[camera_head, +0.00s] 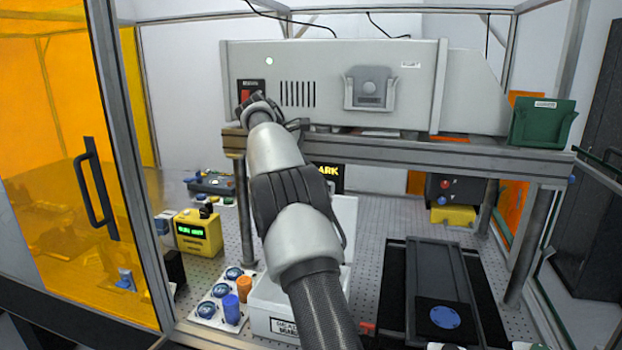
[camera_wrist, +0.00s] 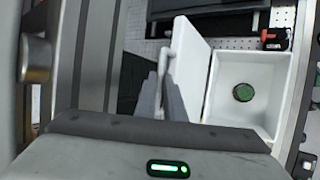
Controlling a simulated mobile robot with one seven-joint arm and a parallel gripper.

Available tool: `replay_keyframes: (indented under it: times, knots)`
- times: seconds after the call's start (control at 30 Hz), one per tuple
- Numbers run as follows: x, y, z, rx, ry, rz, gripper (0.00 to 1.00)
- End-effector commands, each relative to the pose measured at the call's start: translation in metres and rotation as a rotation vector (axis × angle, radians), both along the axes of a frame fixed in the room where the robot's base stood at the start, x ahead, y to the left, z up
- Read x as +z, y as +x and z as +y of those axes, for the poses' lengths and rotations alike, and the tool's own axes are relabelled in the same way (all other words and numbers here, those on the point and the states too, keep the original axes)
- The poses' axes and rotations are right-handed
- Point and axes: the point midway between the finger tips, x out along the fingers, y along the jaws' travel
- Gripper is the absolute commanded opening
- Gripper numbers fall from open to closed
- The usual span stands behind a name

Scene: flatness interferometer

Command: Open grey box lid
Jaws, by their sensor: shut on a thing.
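The pale grey-white box (camera_head: 268,306) stands low on the perforated table in the head view, partly hidden by my arm. Its lid (camera_head: 344,215) stands steeply raised behind it. In the wrist view, the open box (camera_wrist: 222,118) shows a round green-topped thing (camera_wrist: 243,92) on its floor. The lid (camera_wrist: 190,52) stands along the box's left side there. My gripper (camera_wrist: 166,82) is at the lid's outer face, shut on what looks like its light grey handle (camera_wrist: 163,60). The exact contact is partly hidden by the fingers. My arm hides the gripper in the head view.
A tray with blue-topped round things and cups (camera_head: 212,312) lies left of the box. A yellow meter (camera_head: 198,233) stands further left. A black rail unit (camera_head: 440,285) lies right. A raised shelf (camera_head: 400,150) on posts carries a large grey instrument (camera_head: 320,85).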

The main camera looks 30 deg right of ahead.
Motion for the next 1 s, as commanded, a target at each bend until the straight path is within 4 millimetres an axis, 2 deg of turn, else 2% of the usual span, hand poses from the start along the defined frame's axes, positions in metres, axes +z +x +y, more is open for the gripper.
replay_keyframes:
  times: [0.1, 0.13, 0.23, 0.57, 1.0]
  knots:
    - [0.002, 0.000, 0.000, 0.001, -0.003, -0.003, 0.00]
    - [0.002, 0.000, 0.000, 0.001, -0.003, -0.003, 0.11]
    - [0.002, 0.000, 0.000, 0.000, -0.002, -0.002, 0.28]
    - [0.002, 0.000, 0.001, 0.000, -0.001, -0.002, 0.28]
    - [0.051, -0.006, 0.040, 0.001, -0.003, -0.003, 0.28]
